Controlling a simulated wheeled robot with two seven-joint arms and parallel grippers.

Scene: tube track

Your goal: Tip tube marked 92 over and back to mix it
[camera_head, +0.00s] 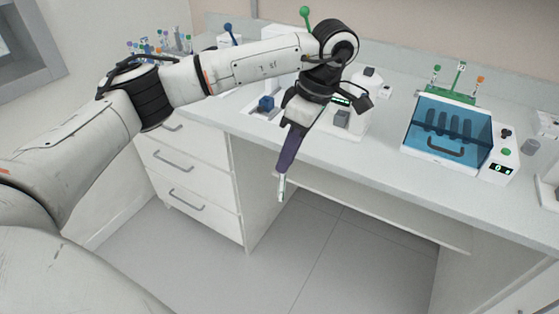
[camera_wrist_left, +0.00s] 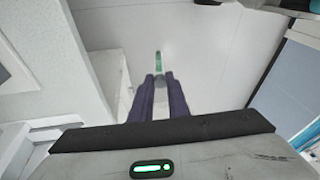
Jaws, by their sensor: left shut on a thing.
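My left gripper (camera_head: 283,172) points down in front of the bench edge, with its dark purple fingers shut on a small tube (camera_head: 281,188). The tube hangs below the fingertips in the head view, pale with a hint of green. In the left wrist view the fingertips (camera_wrist_left: 161,80) close around the tube (camera_wrist_left: 158,62), whose green part sticks out beyond them. Its marking is too small to read, so I cannot tell whether it is 92. My right gripper is not in view.
A centrifuge with a blue lid (camera_head: 447,130) stands on the bench at right, a green rack (camera_head: 457,96) of tubes behind it. A tube rack (camera_head: 160,46) stands at back left. White drawers (camera_head: 190,175) are below the bench; the floor under the gripper is clear.

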